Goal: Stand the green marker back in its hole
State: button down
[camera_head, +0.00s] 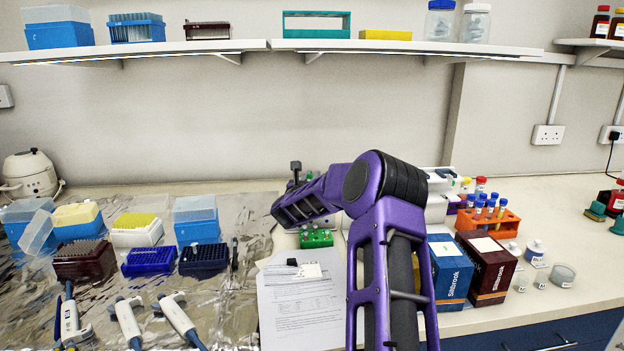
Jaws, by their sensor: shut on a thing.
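My arm rises from the bottom of the head view and bends left at its elbow. Its far end points away over the back of the bench, and my gripper's fingers are hidden behind my own forearm. I cannot make out the green marker or anything between the fingers. A green block with several round spots on top (316,238) stands just below the arm's far end. A small white piece with dark parts beside it (308,271) is on the printed sheet. I cannot tell which piece has the marker's hole.
The printed sheet (300,318) lies left of my arm. Pipettes (128,322) and tip racks (150,260) fill the foil at left. Blue (450,272) and maroon (487,270) boxes and an orange tube rack (490,222) stand close at right. A shelf (400,46) runs above.

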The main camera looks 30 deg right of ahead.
jog(key=shift+f+b, duration=0.3)
jog(key=shift+f+b, duration=1.1)
jog(key=shift+b, duration=0.25)
jog(key=c, duration=0.7)
grip_release()
jog(key=shift+c, duration=0.2)
